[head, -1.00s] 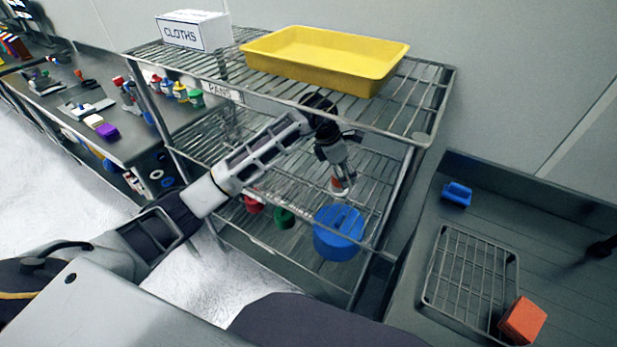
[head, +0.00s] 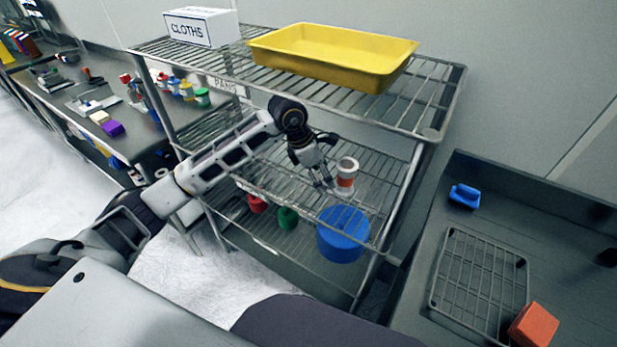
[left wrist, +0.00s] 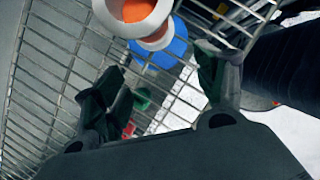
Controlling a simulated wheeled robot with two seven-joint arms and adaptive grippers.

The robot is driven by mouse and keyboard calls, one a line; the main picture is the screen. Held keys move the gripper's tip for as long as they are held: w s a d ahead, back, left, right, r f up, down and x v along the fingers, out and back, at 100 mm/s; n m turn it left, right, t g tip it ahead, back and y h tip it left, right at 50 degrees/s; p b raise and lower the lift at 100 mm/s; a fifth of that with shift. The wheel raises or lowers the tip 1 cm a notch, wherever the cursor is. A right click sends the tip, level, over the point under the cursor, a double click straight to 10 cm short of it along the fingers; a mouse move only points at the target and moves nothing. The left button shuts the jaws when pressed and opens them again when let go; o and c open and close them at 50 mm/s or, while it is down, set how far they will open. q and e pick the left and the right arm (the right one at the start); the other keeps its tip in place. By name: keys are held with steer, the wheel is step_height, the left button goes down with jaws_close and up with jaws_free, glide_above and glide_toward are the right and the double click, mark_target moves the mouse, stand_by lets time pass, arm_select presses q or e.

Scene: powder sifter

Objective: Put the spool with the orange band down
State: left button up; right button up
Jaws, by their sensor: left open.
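The spool with the orange band (head: 346,176) stands upright on the wire middle shelf (head: 273,185) of the rack. It is white at its ends, with orange around its middle. In the left wrist view the spool (left wrist: 155,41) shows at the top, past the fingertips. My left gripper (head: 324,184) is open and empty, just left of the spool and apart from it. In the left wrist view the two dark fingers (left wrist: 160,78) are spread with nothing between them. My right gripper is not in view.
A yellow tray (head: 330,45) and a cloths box (head: 201,27) stand on the top shelf above my arm. A blue container (head: 342,236) and red and green items are on the lower shelf. A sink with a wire rack (head: 480,278) is at the right.

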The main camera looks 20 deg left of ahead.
arm_select(q)
steer(key=shift+s+a, duration=0.45)
steer(key=shift+a, duration=0.25)
steer(key=shift+s+a, duration=0.45)
steer(key=shift+a, duration=0.2)
steer(key=shift+s+a+b, duration=0.2)
steer(key=shift+b, duration=0.1)
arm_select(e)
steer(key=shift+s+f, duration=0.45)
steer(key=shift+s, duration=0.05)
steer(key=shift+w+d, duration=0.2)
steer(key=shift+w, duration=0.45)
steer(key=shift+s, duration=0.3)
